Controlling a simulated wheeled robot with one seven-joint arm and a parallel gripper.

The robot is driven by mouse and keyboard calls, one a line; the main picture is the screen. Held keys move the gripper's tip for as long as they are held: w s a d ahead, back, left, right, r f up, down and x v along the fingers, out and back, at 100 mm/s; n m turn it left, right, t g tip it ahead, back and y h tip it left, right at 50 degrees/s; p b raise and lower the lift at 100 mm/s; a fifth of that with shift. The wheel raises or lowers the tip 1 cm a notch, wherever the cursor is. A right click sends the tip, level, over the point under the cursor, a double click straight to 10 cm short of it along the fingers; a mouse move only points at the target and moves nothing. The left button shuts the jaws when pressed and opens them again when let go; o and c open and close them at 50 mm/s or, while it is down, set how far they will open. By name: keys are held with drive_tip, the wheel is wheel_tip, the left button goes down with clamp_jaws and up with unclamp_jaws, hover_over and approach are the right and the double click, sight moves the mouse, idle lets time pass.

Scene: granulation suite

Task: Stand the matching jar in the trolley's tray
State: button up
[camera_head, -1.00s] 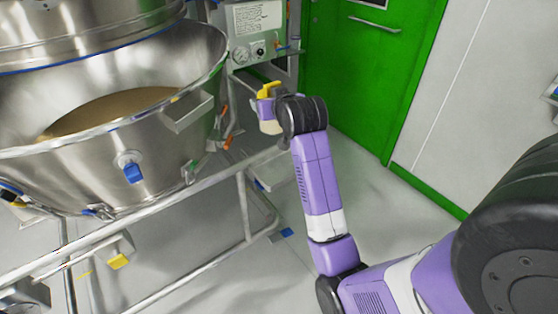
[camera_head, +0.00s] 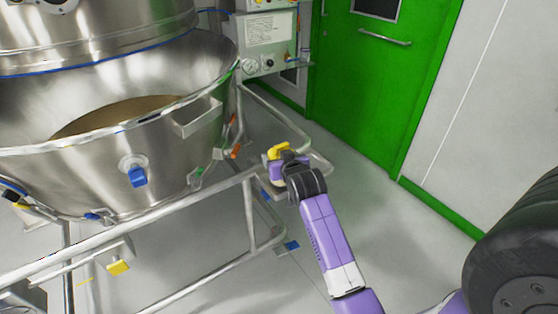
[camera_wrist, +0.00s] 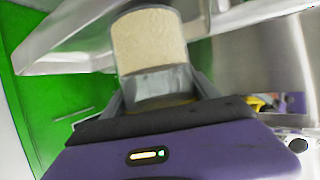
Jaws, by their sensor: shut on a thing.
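My gripper (camera_head: 282,157) is low beside the trolley's frame in the head view, to the right of the big steel bowl. In the wrist view my gripper (camera_wrist: 158,88) is shut on a jar (camera_wrist: 150,40). The jar is a clear cylinder with beige, grainy contents and a grey band at the fingers. The jar is not clearly visible in the head view. The steel trolley frame (camera_head: 250,215) carries the bowl (camera_head: 75,165). An open steel box (camera_head: 198,117) is fixed to the bowl's side; I cannot tell if it is the tray.
A control panel (camera_head: 268,35) with a gauge stands behind the bowl. A green door (camera_head: 365,80) and pale wall (camera_head: 490,100) close off the back right. The bowl has a blue fitting (camera_head: 137,176), and a yellow part (camera_head: 118,267) hangs below.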

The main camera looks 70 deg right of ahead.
drive_tip(key=shift+f, duration=0.25)
drive_tip(key=shift+f, duration=0.1)
drive_tip(key=o, duration=1.5)
drive_tip(key=shift+f, duration=0.1)
drive_tip(key=shift+o, duration=0.2)
